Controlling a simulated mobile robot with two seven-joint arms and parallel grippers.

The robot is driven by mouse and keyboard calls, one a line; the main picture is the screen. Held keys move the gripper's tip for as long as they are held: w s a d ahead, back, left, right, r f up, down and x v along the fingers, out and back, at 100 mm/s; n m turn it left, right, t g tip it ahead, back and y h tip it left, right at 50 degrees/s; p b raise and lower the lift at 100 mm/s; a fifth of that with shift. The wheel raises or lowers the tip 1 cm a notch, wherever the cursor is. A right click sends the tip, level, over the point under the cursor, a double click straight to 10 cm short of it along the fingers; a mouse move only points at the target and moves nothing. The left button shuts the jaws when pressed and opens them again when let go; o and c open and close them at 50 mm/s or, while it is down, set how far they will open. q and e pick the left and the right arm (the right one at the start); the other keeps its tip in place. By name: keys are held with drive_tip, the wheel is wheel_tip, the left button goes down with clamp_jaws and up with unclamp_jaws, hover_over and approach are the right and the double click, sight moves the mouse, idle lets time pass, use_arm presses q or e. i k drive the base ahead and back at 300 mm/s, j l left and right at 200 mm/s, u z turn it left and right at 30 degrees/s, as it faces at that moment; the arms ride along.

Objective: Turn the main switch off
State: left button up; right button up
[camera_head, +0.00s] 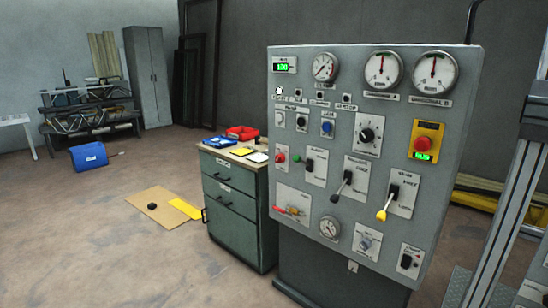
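A grey control panel (388,118) stands upright at centre right, facing me at an angle. At its lower right is a small plate with a black switch (407,261); its label is too small to read, so I cannot tell if it is the main switch. A red-handled lever (287,210) points left at the lower left. A black-handled lever (342,186) and a yellow-tipped lever (386,205) both tilt down to the left. A red button on a yellow box (425,143) sits at the upper right above a lit green display. Neither of my grippers is in view.
A green drawer cabinet (231,204) stands against the panel's left, with red and blue trays on top. A cardboard sheet (160,222) and a blue box (89,157) lie on the floor. A grey metal upright (512,200) stands at right. The left foreground floor is clear.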

sight(280, 159)
drive_tip(key=i+j+z, duration=0.1)
drive_tip(key=i+j, duration=0.6)
drive_tip(key=i+j+z, duration=0.1)
drive_tip(key=i+j, duration=0.65)
drive_tip(key=i+j+z, duration=0.1)
drive_tip(key=i+j, duration=0.55)
drive_tip(key=j, duration=0.2)
